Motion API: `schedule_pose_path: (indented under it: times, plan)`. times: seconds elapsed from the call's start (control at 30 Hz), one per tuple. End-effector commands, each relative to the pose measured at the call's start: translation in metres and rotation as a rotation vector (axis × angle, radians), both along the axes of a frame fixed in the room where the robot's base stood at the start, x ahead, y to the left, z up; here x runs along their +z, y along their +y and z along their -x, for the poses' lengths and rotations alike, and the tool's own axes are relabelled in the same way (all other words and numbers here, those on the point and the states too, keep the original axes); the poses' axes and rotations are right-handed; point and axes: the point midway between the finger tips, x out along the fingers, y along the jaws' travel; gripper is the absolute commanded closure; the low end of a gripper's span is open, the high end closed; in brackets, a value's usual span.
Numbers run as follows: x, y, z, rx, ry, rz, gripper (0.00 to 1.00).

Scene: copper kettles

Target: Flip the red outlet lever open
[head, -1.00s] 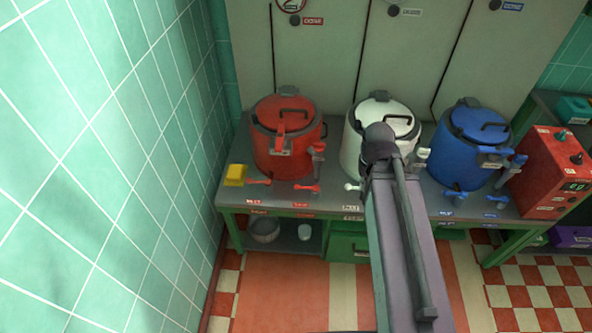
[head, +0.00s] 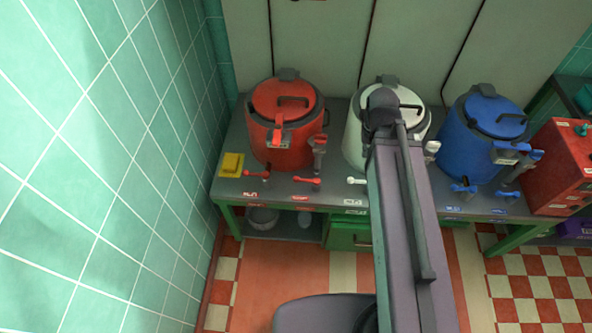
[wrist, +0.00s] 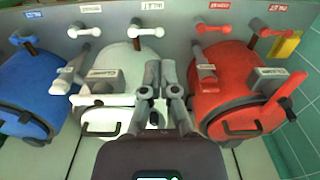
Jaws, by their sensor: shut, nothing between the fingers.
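The red kettle (head: 284,125) stands at the left of the bench in the head view and at the right in the wrist view (wrist: 236,82). Two red levers stick out at its bench edge: a left one (head: 257,171) and a right one (head: 307,180). In the wrist view the right one is the nearer to my fingers (wrist: 212,27); the other is farther right (wrist: 273,30). Both bars lie sideways; their labels are too small to read surely. My gripper (wrist: 160,72) is shut and empty, over the gap between white and red kettles, apart from the levers. My arm hides it in the head view.
The white kettle (head: 358,140) and blue kettle (head: 470,150) share the bench (head: 228,195), with their own levers along the front. A tiled wall (head: 100,150) closes the left. The floor in front is clear.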

Motion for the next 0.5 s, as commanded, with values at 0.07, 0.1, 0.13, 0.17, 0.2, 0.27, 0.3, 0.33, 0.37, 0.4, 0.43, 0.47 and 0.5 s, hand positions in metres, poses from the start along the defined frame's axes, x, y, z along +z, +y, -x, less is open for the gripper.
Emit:
schedule_pose_path:
  times: [0.07, 0.1, 0.13, 0.17, 0.2, 0.27, 0.3, 0.33, 0.37, 0.4, 0.43, 0.47, 0.5]
  plan:
    - [0.000, 0.000, 0.000, 0.000, 0.000, 0.000, 1.00]
    - [0.000, 0.000, 0.000, 0.000, 0.000, 0.000, 1.00]
    - [0.000, 0.000, 0.000, 0.000, 0.000, 0.000, 1.00]
    - [0.000, 0.000, 0.000, 0.000, 0.000, 0.000, 1.00]
    - [0.000, 0.000, 0.000, 0.000, 0.000, 0.000, 1.00]
    - [0.000, 0.000, 0.000, 0.000, 0.000, 0.000, 1.00]
    - [-0.001, 0.000, 0.000, 0.000, 0.000, 0.000, 1.00]
    - [-0.001, 0.001, -0.001, 0.001, -0.001, 0.000, 1.00]
    - [-0.003, 0.001, -0.001, 0.001, -0.002, 0.000, 1.00]
    - [-0.004, 0.002, -0.002, 0.002, -0.003, 0.001, 1.00]
    - [-0.006, 0.003, -0.003, 0.003, -0.005, 0.001, 1.00]
    - [-0.008, 0.004, -0.004, 0.004, -0.007, 0.001, 1.00]
    - [-0.012, 0.006, -0.005, 0.006, -0.011, 0.002, 1.00]
